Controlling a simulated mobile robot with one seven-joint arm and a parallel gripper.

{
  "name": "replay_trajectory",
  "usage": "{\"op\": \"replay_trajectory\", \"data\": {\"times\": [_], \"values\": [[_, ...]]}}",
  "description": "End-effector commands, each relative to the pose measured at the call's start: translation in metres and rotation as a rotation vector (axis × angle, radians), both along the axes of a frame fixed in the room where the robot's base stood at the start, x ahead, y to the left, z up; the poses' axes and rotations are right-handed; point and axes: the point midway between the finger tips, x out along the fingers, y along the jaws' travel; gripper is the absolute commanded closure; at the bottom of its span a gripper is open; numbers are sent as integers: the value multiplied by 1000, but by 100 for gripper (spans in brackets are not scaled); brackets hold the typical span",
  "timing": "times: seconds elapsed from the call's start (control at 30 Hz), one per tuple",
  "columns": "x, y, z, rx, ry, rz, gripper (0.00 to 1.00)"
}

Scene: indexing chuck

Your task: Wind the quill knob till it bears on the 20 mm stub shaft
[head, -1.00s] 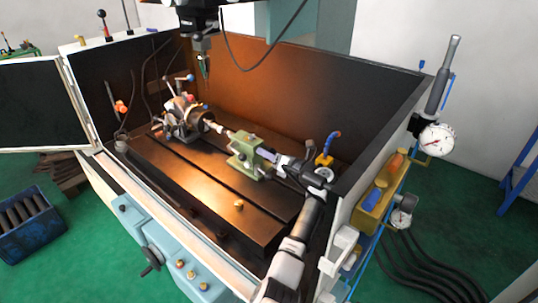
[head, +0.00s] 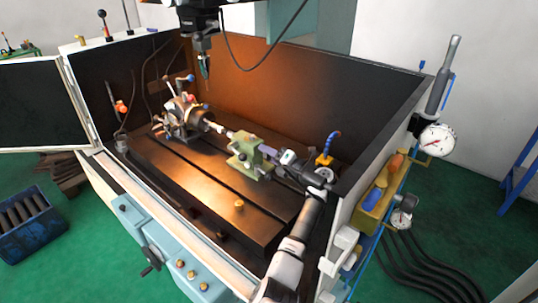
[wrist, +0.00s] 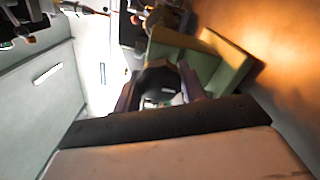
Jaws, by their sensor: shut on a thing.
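The green tailstock (head: 245,160) stands on the dark table bed, and it also shows in the wrist view (wrist: 222,65). My gripper (head: 268,153) is at its right end, level with the quill. In the wrist view, its two fingers (wrist: 160,88) are shut on a dark round knob (wrist: 157,76), the quill knob. In the head view the fingers hide the knob. The pale stub shaft (head: 226,133) lies between the chuck (head: 200,118) and the tailstock's left side. I cannot tell whether the quill tip touches the shaft.
The enclosure's back wall (head: 300,80) and right wall rise close to my arm. A yellow block with a blue hose (head: 325,160) stands just right of my wrist. The tool spindle hangs above the chuck.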

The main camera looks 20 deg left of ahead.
Motion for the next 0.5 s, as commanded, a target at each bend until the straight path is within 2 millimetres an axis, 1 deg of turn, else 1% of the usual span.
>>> {"op": "replay_trajectory", "data": {"times": [0.27, 0.3, 0.43, 0.5], "values": [[0, 0, -2, -1, 2, 1, 81], [0, 0, -2, -1, 2, 1, 53], [0, 0, -1, -1, 1, 0, 37], [0, 0, -1, -1, 1, 0, 37]]}}
